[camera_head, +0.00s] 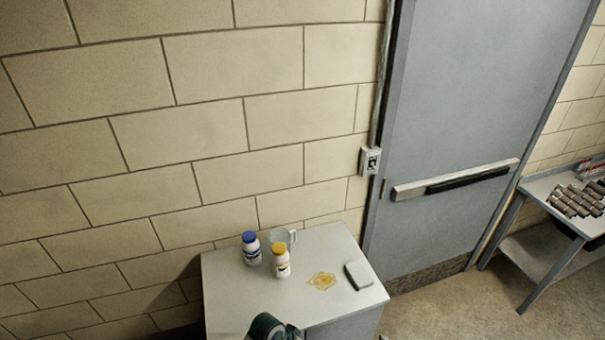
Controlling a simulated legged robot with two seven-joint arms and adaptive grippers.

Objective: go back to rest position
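Neither of my grippers can be made out in the head view. A dark green and black rounded shape (268,327) shows at the bottom edge, in front of the white cabinet top (225,290). I cannot tell whether it is part of my arm. On the cabinet stand a white bottle with a blue cap (251,250), a white bottle with a yellow cap (281,262) and a clear cup (289,236) behind them. A yellow spill (321,281) lies to their right, with a grey flat block (358,276) beside it.
A grey door (460,110) with a push bar (455,181) is right of the cabinet. A table (541,188) with several dark cylinders (577,201) stands at the far right. The floor (450,305) between them looks clear. A block wall (200,130) is behind.

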